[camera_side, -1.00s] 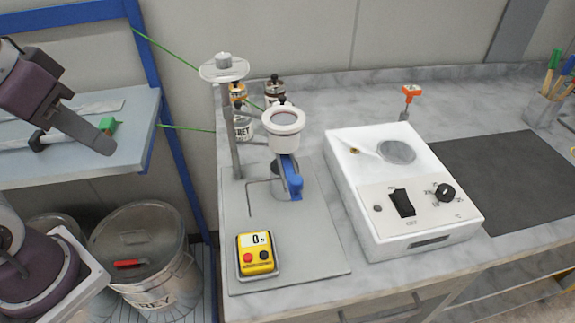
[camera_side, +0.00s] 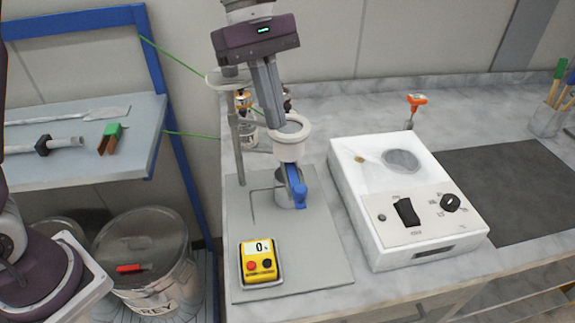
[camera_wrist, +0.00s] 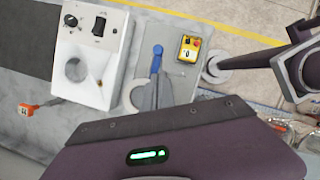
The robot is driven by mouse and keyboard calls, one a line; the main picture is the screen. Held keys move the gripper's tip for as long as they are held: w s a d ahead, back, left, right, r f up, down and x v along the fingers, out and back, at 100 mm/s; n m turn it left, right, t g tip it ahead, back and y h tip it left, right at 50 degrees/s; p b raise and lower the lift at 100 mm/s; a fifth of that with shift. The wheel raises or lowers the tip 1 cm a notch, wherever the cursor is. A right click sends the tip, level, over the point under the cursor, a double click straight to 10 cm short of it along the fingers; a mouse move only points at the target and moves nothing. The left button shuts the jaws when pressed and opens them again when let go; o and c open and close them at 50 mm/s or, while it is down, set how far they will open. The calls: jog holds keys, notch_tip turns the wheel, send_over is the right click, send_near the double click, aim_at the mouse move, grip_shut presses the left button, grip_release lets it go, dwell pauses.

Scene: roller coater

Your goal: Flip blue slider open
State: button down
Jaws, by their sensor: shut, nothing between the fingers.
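The blue slider (camera_side: 296,186) hangs from the front of a white ring-shaped cup (camera_side: 289,150) on a stand, pointing down and forward. In the wrist view the blue slider (camera_wrist: 156,60) shows beyond the fingers, beside the white cup rim (camera_wrist: 132,92). My gripper (camera_side: 272,118) points down with its fingers together, and its tips are at the cup's mouth. The fingers also show in the wrist view (camera_wrist: 152,95). I cannot tell whether the tips touch the cup. They hold nothing, and they are apart from the slider.
A yellow timer box (camera_side: 258,262) lies at the front of the grey base plate (camera_side: 318,262). A white device with knobs (camera_side: 400,200) stands to the right. A thin post with a round top plate (camera_side: 236,135) rises close behind my gripper. A black mat (camera_side: 510,180) lies bare farther right.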

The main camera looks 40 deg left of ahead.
jog(key=x, duration=1)
jog(key=shift+s, duration=0.1)
jog(key=shift+s+d, duration=1.2)
jog(key=shift+s, duration=0.05)
jog(key=v, duration=1)
jog(key=shift+w+a, duration=0.15)
jog(key=shift+w, duration=0.05)
